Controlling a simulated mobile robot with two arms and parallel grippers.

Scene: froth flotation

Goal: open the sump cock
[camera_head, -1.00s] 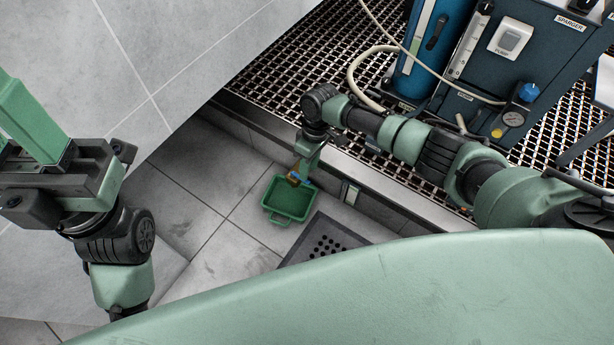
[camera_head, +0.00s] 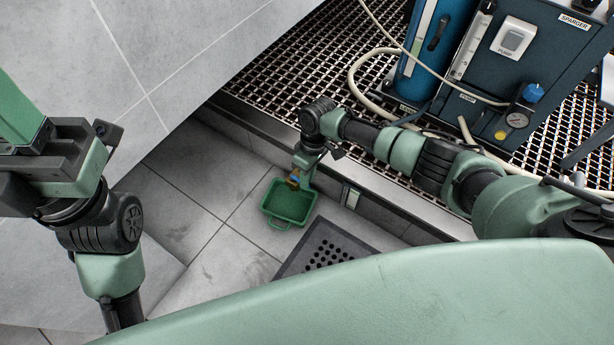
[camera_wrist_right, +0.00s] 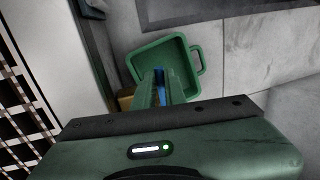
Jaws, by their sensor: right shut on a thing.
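The sump cock (camera_head: 292,182) is a small brass fitting with a blue handle, low by the step at the back edge of a green tray. My right gripper (camera_head: 301,181) reaches down to it and is shut on the blue handle. In the right wrist view the blue handle (camera_wrist_right: 159,84) shows between the green fingers (camera_wrist_right: 166,90), with brass (camera_wrist_right: 125,98) to their left. The fingers hide most of the cock, so I cannot tell how far it is turned. My left gripper (camera_head: 22,115) is cut off at the left edge, away from the cock.
The green tray (camera_head: 291,222) sits on the tiled floor below the cock and looks empty. A dark perforated plate (camera_head: 300,265) lies in front of it. A metal grating (camera_head: 275,85) carries a blue panel (camera_head: 515,75) and a pale hose (camera_head: 355,68).

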